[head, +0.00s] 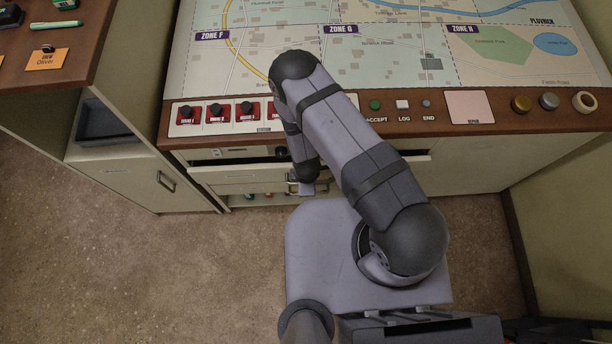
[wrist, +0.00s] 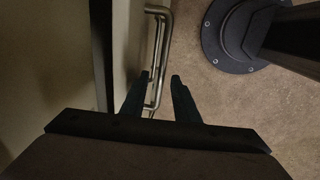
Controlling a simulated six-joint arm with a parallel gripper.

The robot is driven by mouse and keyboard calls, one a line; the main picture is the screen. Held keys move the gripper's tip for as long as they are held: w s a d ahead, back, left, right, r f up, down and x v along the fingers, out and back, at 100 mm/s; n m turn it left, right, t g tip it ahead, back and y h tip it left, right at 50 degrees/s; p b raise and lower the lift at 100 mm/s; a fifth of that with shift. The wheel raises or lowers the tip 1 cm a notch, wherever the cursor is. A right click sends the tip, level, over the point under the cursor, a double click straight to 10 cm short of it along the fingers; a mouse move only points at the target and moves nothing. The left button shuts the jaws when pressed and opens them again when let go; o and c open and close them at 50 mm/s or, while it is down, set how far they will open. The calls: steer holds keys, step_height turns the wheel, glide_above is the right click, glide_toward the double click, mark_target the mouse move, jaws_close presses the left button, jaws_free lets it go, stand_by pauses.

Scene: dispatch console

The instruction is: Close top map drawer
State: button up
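The map drawer front (head: 235,174) is a pale panel under the console's left part, standing out from the cabinet, with a dark gap above it. Its metal handle (head: 292,184) is partly hidden by my arm. My gripper (head: 306,188) is at the drawer front, beside the handle, and its fingers are hard to make out there. In the wrist view my gripper (wrist: 160,77) is open, with two dark fingers apart. A metal bar handle (wrist: 164,40) runs down between the fingertips; I cannot tell whether they touch it.
The console edge (head: 470,145) with buttons and knobs overhangs the drawers. A lower opening (head: 262,196) shows small items. A cabinet door (head: 130,180) with a handle stands at left. The carpet (head: 130,265) is clear.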

steer(key=shift+r, duration=0.15)
step_height(320, 180, up, 7)
steer(key=s+b, duration=0.1)
steer(key=shift+s+b, duration=0.2)
steer(key=shift+b, duration=0.1)
stand_by(0.4)
